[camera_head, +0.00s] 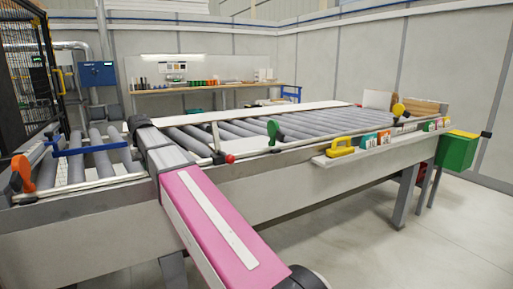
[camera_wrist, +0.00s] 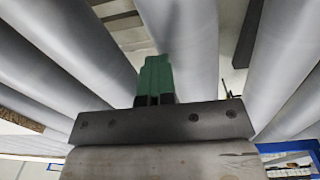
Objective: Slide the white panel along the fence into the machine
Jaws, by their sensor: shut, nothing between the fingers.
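A long white panel (camera_head: 270,110) lies flat along the far side of the roller table, its left end near my wrist. My arm reaches over the near rail, and its dark end (camera_head: 138,123) is over the rollers near that left end. In the wrist view my gripper (camera_wrist: 156,65) has green fingers closed together, with nothing between them, over grey rollers. Whether the fingers touch the panel cannot be told. A pale surface with a brown, rough edge (camera_wrist: 22,121) shows at lower left there; I cannot tell if it is the panel. The fence is not clearly distinguishable.
Grey rollers (camera_head: 290,125) fill the table. A black mesh cage (camera_head: 28,75) stands at left. The near rail carries a red knob (camera_head: 229,158) and a green handle (camera_head: 273,130). A yellow tool (camera_head: 340,147) lies on the side shelf. A green bin (camera_head: 457,151) hangs at right.

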